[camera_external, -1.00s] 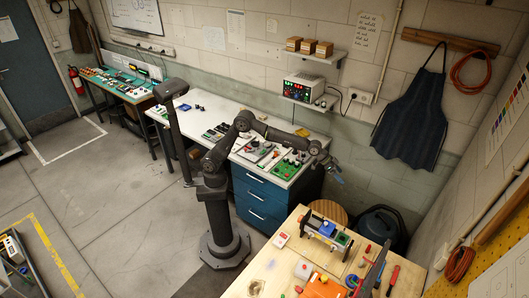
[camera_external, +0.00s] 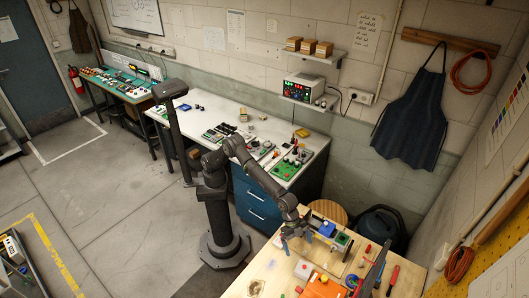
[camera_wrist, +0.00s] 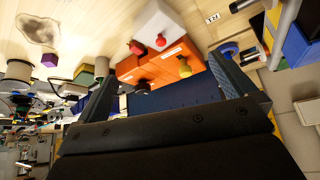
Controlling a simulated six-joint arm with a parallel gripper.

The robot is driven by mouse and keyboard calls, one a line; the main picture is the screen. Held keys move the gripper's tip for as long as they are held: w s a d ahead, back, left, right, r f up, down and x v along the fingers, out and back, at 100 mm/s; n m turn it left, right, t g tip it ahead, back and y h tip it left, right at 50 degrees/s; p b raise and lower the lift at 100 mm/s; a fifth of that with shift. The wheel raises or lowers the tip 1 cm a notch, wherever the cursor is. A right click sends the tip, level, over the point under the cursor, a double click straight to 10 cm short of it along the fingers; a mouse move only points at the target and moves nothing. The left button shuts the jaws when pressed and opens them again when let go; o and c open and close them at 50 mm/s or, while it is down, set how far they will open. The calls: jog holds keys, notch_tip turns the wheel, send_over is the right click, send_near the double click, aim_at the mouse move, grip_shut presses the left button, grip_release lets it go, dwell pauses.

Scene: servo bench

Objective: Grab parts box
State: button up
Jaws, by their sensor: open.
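My gripper (camera_external: 297,241) is over the left part of the wooden bench, pointing down. Its two fingers stand apart with nothing visibly held between them; in the wrist view (camera_wrist: 172,88) they reach up from the dark palm. A dark blue surface (camera_wrist: 180,97) fills the space between the fingers. I cannot tell which is the parts box.
A blue block (camera_external: 327,229) and a green-topped block (camera_external: 342,240) sit in a fixture right of my gripper. A red-handled tool (camera_external: 393,278) lies farther right. The white-topped bench (camera_external: 215,108) behind carries boards and small parts. The wooden bench's left front is fairly clear.

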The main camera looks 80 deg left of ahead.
aim_at(304, 267)
jog(key=x, duration=1.3)
jog(key=shift+a+f, duration=0.1)
jog(key=shift+f, duration=0.15)
jog(key=c, duration=1.4)
